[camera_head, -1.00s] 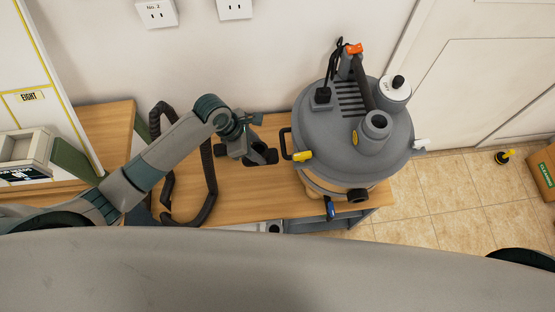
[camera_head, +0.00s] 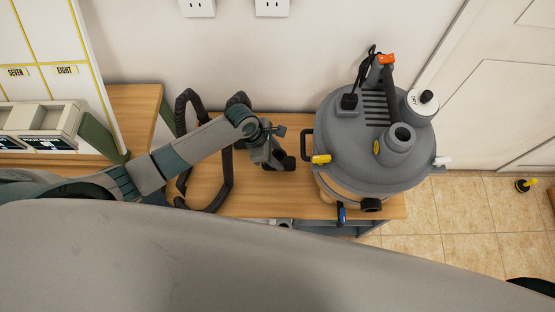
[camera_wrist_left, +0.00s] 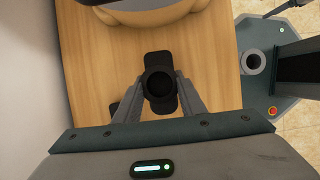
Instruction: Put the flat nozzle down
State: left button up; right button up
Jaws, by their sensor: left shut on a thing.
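The flat nozzle is a dark piece with a round socket (camera_wrist_left: 158,84), seen in the left wrist view between my left gripper's fingers (camera_wrist_left: 157,92). My left gripper is shut on it. In the head view the left gripper (camera_head: 268,155) is over the wooden bench, left of the vacuum, and the dark nozzle (camera_head: 288,162) shows at its right side. I cannot tell whether the nozzle touches the bench top. Another dark patch shows left of the nozzle in the wrist view. My right gripper is not in view.
The grey-lidded vacuum (camera_head: 340,170) stands on the right of the wooden bench (camera_head: 245,195), close to the left gripper. A black hose (camera_head: 183,130) loops on the bench behind and under my left arm. Labelled bins (camera_head: 45,125) are at the left.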

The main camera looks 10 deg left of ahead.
pick_arm(q)
jog(key=shift+f, duration=1.7)
jog(key=o, duration=1.1)
jog(key=shift+f, duration=0.1)
jog(key=shift+c, duration=0.2)
jog(key=v, duration=1.2)
